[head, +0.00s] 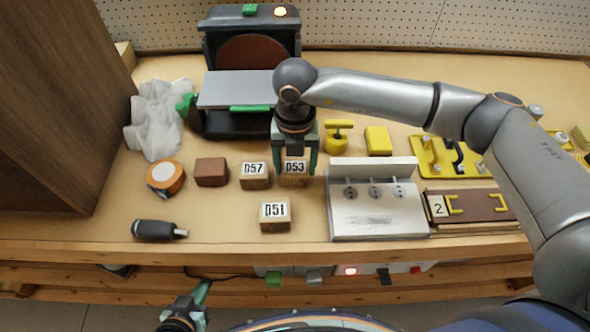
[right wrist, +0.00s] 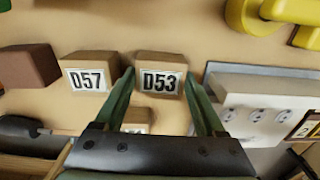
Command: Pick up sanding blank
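Three wooden blanks with printed labels lie on the bench: D57 (head: 254,175), D53 (head: 294,180) and D51 (head: 274,216). D57 and D53 stand side by side, and D51 lies nearer the front edge. My right gripper (head: 295,168) is open above and around D53. In the right wrist view, the D53 blank (right wrist: 160,74) sits between the two open fingertips (right wrist: 159,76), with a gap visible toward the right finger. The D57 blank (right wrist: 88,72) is just outside the left finger. My left gripper (head: 196,303) is low in front of the bench; its opening is unclear.
A disc sander (head: 251,52) with a grey table stands behind the blanks. A brown block (head: 211,172), an orange tape roll (head: 165,177) and a black-handled tool (head: 157,230) lie left.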

